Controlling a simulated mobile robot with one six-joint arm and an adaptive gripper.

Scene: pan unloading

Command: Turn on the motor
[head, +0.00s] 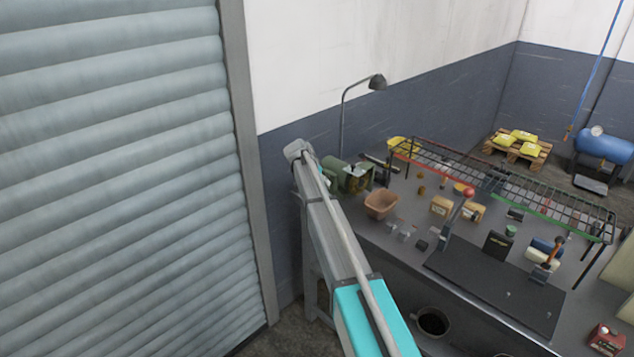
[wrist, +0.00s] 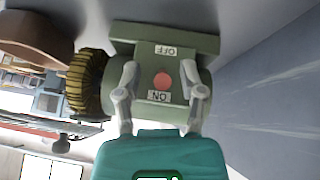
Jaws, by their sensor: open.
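The motor (head: 352,178) is a green machine at the left end of the workbench in the head view. In the wrist view the green motor (wrist: 190,45) is upside down, with a brown ribbed wheel (wrist: 88,78) on its left. A round red button or knob (wrist: 162,81) sits on its face between an OFF label (wrist: 166,50) above and an ON label (wrist: 159,96) below. My gripper (wrist: 159,68) is open and empty, its two fingers on either side of the red button in the picture. I cannot tell whether the fingertips touch the motor.
A tan bin (head: 381,204) stands beside the motor on the workbench (head: 400,262). A wire rack (head: 470,172) and several small items stand to the right. A roller shutter (head: 110,170) fills the left side.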

